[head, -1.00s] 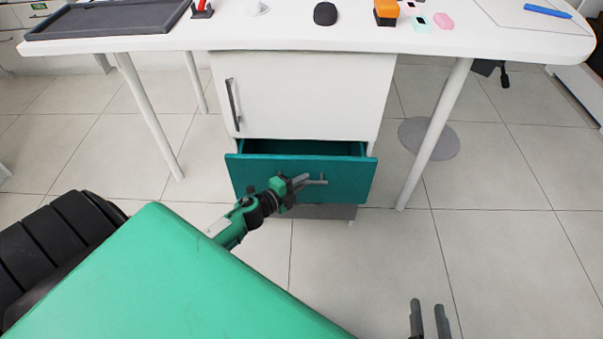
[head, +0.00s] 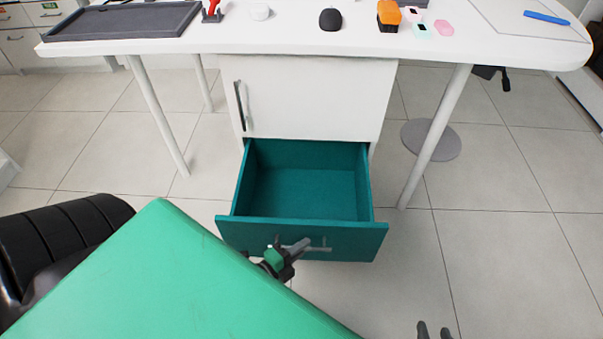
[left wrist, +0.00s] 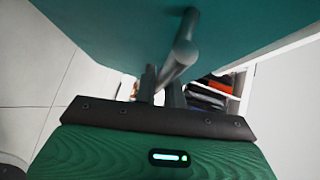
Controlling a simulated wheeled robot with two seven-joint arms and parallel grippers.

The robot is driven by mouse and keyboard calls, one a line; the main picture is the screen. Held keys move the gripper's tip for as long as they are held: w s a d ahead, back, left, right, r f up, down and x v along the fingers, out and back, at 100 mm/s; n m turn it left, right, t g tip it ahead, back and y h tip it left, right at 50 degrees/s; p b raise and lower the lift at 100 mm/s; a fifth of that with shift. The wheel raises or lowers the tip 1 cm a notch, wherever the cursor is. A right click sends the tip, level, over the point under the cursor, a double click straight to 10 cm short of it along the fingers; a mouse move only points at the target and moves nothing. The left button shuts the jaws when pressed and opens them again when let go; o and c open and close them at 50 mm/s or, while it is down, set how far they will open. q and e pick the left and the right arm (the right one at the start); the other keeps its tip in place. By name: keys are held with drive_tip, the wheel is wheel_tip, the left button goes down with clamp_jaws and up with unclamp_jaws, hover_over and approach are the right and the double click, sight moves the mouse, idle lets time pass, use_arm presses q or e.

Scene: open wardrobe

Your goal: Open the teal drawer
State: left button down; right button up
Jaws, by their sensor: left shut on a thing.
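The teal drawer (head: 305,190) is pulled well out from under the white cabinet (head: 310,98), and its empty inside shows. My left gripper (head: 300,246) is at the drawer's front panel, shut on the grey bar handle (head: 322,249). In the left wrist view the handle (left wrist: 184,52) runs from the teal front (left wrist: 120,30) to between the fingers of my left gripper (left wrist: 160,88). My right gripper (head: 434,331) shows only as two fingertips at the bottom edge of the head view, slightly apart, away from the drawer.
The white desk (head: 300,42) above carries a dark tray (head: 122,21), a black mouse (head: 330,19) and an orange-and-black item (head: 389,15). Desk legs (head: 437,135) stand on both sides of the cabinet.

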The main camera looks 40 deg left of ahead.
idle(0.3)
use_arm(q)
drive_tip(key=c, duration=1.5)
unclamp_jaws()
drive_tip(key=v, duration=1.3)
drive_tip(key=shift+s+p, duration=0.4)
use_arm(e)
drive_tip(key=shift+s+d+r+g+h, duration=0.15)
drive_tip(key=shift+d+g, duration=0.1)
drive_tip(key=shift+d, duration=0.15)
drive_tip(key=shift+s+d+g+h, duration=0.1)
drive_tip(key=shift+d+g+h, duration=0.05)
drive_tip(key=shift+d+g, duration=0.15)
use_arm(q)
drive_tip(key=shift+a+r, duration=0.1)
use_arm(e)
drive_tip(key=shift+d+f, duration=0.15)
drive_tip(key=shift+f, duration=0.15)
